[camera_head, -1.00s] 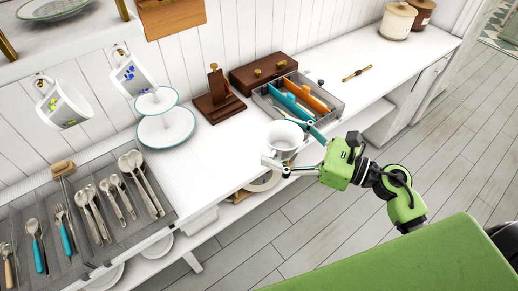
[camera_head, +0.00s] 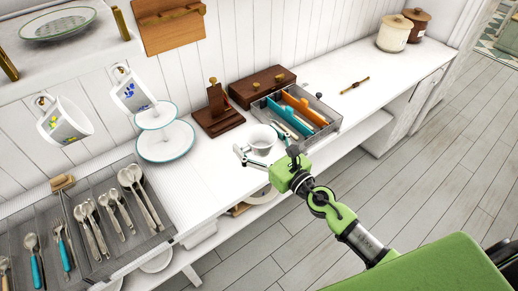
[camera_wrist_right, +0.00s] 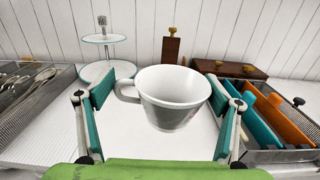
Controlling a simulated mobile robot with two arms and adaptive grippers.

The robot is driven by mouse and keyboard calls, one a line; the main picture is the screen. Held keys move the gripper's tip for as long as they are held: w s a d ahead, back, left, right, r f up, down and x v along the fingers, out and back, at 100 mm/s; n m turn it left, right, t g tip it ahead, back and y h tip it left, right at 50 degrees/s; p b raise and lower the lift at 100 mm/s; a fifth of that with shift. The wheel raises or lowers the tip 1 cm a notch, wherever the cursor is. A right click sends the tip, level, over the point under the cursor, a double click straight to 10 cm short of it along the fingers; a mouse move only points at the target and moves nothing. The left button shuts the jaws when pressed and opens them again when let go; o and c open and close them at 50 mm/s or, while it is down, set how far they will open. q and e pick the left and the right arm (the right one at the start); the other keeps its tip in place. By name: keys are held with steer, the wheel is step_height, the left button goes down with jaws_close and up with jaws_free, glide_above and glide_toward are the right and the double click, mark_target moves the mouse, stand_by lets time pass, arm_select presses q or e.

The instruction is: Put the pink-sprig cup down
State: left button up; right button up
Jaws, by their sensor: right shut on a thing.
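The white cup (camera_head: 262,140) is at the counter's front part, upright, between the fingers of my right gripper (camera_head: 258,143). In the right wrist view the cup (camera_wrist_right: 174,96) has its handle to the left, and the fingers of my right gripper (camera_wrist_right: 160,88) stand on either side of it. My left gripper is not in view.
A mesh organiser (camera_head: 328,112) with orange and teal dividers stands right of the cup. A dark wooden stand (camera_head: 218,122) and box (camera_head: 262,84) are behind. A two-tier plate stand (camera_head: 166,142) and cutlery tray (camera_head: 160,246) are left. Two cups (camera_head: 64,122) hang on the wall.

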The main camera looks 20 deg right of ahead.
mark_target(258, 137)
steer(key=w+f+b, duration=0.2)
steer(key=w+d+f+b, duration=0.1)
steer(key=w+f+b, duration=0.1)
steer(key=w+d+f+b, duration=0.1)
steer(key=w+f+b, duration=0.1)
steer(key=w, duration=0.1)
steer(key=shift+w+d+f+b, duration=0.1)
steer(key=shift+d+f+b, duration=0.15)
steer(key=shift+f+b, duration=0.1)
steer(key=shift+w+d+f+b, duration=0.1)
steer(key=shift+w+f+b, duration=0.1)
steer(key=shift+w+b, duration=0.1)
arm_select(q)
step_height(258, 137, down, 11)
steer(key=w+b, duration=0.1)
steer(key=b, duration=0.1)
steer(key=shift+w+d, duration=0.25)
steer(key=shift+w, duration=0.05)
arm_select(e)
steer(key=shift+w+d+f, duration=0.1)
steer(key=shift+w+f, duration=0.05)
steer(key=shift+f, duration=0.75)
steer(key=shift+w+f, duration=0.1)
steer(key=shift+f, duration=0.75)
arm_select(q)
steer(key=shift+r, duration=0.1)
